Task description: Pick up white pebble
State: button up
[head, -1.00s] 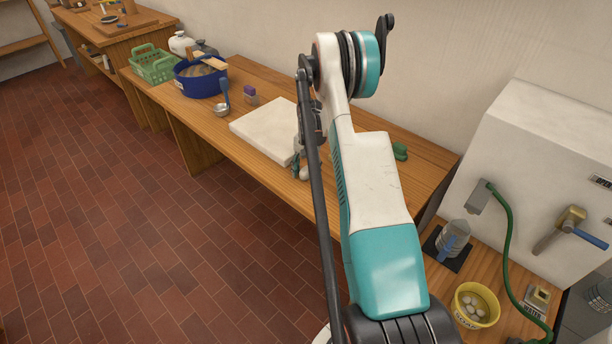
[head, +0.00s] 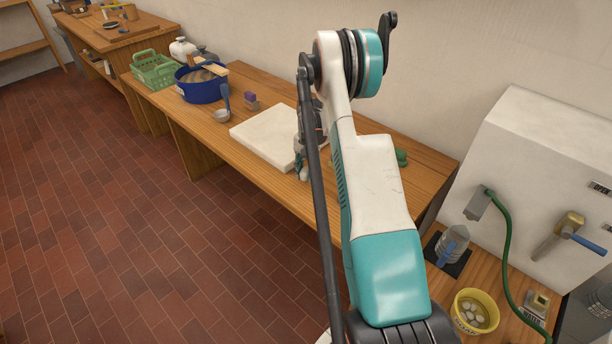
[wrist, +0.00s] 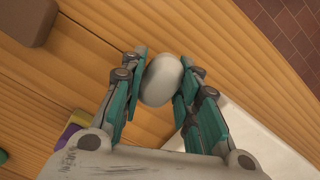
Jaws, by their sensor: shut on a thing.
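The white pebble (wrist: 161,80) is a smooth, pale oval stone. In the wrist view it sits between the fingertips of my gripper (wrist: 164,76), with a teal-and-grey finger against each side. My gripper is shut on it, above the wooden bench (wrist: 105,72). In the head view my gripper (head: 302,168) is small, partly behind my arm, beside the right end of the white slab. I cannot tell from these views how far the pebble is from the bench top.
The white slab (head: 262,138) lies close to my gripper. Beyond it are a ladle (head: 222,114), a blue tub (head: 200,84) and a green basket (head: 154,70). A brown block (wrist: 30,20) lies near in the wrist view. A yellow bucket (head: 474,312) stands at lower right.

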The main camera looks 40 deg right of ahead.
aim_at(306, 169)
notch_tip(306, 169, up, 17)
jog(key=p, duration=0.4)
jog(key=shift+r, duration=0.15)
